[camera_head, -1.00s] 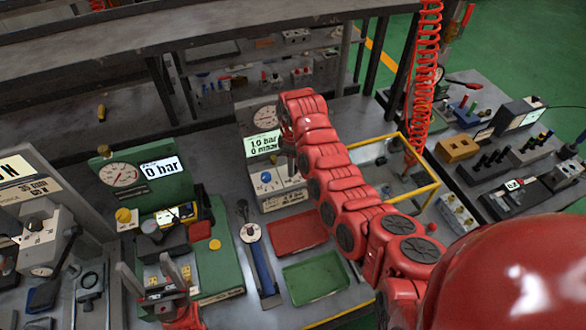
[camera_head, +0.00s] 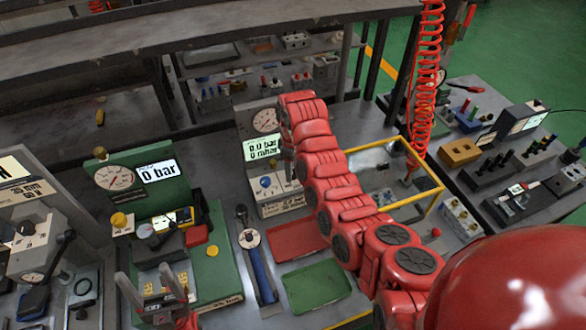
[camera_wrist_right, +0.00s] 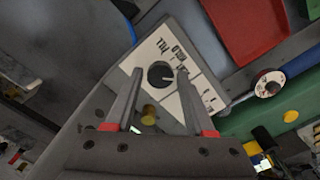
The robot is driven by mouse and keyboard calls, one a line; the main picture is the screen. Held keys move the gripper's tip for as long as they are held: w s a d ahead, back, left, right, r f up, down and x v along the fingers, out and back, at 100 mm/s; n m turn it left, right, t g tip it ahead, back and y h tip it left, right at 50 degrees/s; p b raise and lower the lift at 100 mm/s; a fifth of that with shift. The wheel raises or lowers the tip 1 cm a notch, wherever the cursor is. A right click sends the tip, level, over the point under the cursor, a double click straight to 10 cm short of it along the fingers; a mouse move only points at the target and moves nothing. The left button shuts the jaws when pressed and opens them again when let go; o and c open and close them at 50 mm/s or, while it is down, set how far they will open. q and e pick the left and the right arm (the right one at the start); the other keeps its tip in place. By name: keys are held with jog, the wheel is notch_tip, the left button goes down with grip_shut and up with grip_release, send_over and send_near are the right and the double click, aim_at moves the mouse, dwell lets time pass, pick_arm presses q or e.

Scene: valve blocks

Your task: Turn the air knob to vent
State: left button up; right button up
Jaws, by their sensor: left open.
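The air knob (camera_wrist_right: 160,76) is a round black knob with a white pointer mark on a white labelled panel (camera_wrist_right: 195,92) in the right wrist view. Its pointer mark faces right in that view. My right gripper (camera_wrist_right: 159,71) is open, with one finger on each side of the knob and visible gaps; I cannot tell its height above the panel. In the head view the gauge unit's display (camera_head: 263,148) reads 0.0 bar, and my right arm partly covers the unit. My left gripper (camera_head: 149,280) is open and empty in front of the green valve block (camera_head: 222,268).
A red tray (camera_head: 296,240) and a green tray (camera_head: 316,286) lie beside my right arm. A yellow-rimmed bin (camera_head: 437,188) and a hanging red coiled hose (camera_head: 424,90) stand to the right.

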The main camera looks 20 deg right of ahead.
aim_at(294, 171)
jog(key=shift+o, duration=1.1)
notch_tip(294, 171, up, 6)
jog(key=shift+d+r+p, duration=0.1)
jog(key=shift+p, duration=0.55)
notch_tip(294, 171, up, 11)
jog(key=b, duration=0.1)
jog(key=shift+r, duration=0.2)
